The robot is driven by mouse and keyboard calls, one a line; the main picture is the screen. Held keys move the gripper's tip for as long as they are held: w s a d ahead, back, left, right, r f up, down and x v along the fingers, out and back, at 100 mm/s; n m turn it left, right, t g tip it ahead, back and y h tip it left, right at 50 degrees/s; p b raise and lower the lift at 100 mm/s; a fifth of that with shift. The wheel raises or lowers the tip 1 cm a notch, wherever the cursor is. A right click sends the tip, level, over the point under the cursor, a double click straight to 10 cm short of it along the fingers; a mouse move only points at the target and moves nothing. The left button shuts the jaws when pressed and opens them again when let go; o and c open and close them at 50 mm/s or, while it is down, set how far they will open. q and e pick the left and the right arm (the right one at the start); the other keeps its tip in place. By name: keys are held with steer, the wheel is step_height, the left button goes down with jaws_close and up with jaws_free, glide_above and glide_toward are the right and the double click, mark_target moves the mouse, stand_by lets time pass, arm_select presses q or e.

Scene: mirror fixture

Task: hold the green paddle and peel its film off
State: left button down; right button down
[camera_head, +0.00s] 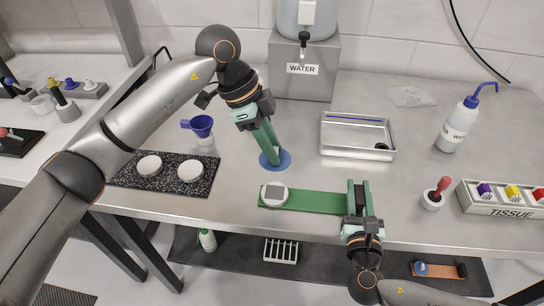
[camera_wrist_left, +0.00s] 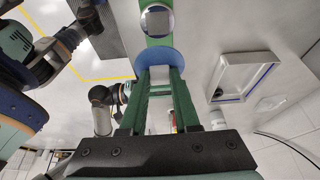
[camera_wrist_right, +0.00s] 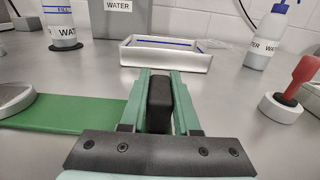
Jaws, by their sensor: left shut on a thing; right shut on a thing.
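The green paddle (camera_head: 318,201) lies across the front of the bench, with a round grey-and-white head (camera_head: 274,194) at its left end. My right gripper (camera_head: 359,195) is shut on the paddle's right part; in the right wrist view the green strip (camera_wrist_right: 75,114) runs left from the jaws. My left gripper (camera_head: 272,155) is shut on the film (camera_head: 284,160), a blue disc just behind the head. The disc (camera_wrist_left: 160,56) and its pale tab show at the fingertips in the left wrist view. The film appears apart from the head.
A shallow metal tray (camera_head: 358,150) stands behind the paddle. A water tank (camera_head: 305,80) stands at the back. A speckled mat (camera_head: 130,181) with two white dishes is at left. The bench's front edge is close.

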arm_select(q)
steer(key=shift+r, duration=1.9)
arm_select(e)
steer(key=c, duration=0.6)
jaws_free()
steer(key=shift+o, duration=0.2)
